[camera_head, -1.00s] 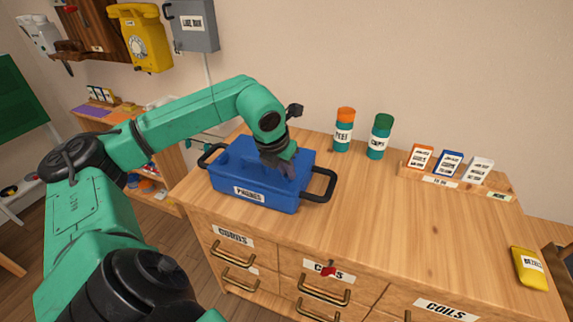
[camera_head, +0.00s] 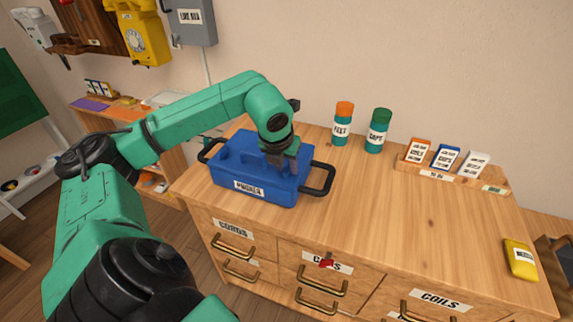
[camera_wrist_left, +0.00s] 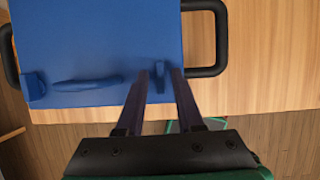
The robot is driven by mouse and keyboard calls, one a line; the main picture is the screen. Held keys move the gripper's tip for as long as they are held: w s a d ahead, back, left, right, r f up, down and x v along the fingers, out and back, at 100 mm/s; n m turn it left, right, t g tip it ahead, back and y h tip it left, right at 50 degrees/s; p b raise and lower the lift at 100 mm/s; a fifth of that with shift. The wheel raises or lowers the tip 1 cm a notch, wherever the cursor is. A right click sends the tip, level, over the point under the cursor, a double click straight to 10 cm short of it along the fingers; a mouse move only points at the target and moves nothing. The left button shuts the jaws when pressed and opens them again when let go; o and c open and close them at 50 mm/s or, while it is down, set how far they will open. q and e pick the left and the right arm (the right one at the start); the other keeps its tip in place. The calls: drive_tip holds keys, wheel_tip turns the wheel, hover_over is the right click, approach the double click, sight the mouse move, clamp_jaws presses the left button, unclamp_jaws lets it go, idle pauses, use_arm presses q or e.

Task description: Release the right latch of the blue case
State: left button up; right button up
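The blue case (camera_head: 240,172) sits closed on the wooden cabinet top, with a white label on its front and a black handle at each end. In the wrist view, the lid (camera_wrist_left: 95,35) shows a left latch (camera_wrist_left: 33,87), a low blue grip (camera_wrist_left: 88,83) and a right latch (camera_wrist_left: 158,72). My left gripper (camera_head: 284,170) points down over the right part of the case. In the wrist view its two fingers (camera_wrist_left: 160,74) are apart, one on each side of the right latch. Whether they touch it I cannot tell. My right gripper is not in view.
An orange-capped canister (camera_head: 342,125) and a green-capped canister (camera_head: 377,130) stand behind the case to the right. A wooden rack with small boxes (camera_head: 445,157) and a yellow packet (camera_head: 520,258) lie further right. The cabinet top between is clear.

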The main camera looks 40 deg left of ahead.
use_arm(q)
drive_tip(key=shift+r, duration=0.1)
drive_tip(key=shift+s+r, duration=0.15)
drive_tip(key=shift+r, duration=0.2)
drive_tip(key=p+v, duration=0.2)
drive_tip(key=v, duration=1.1)
drive_tip(key=shift+r, duration=0.35)
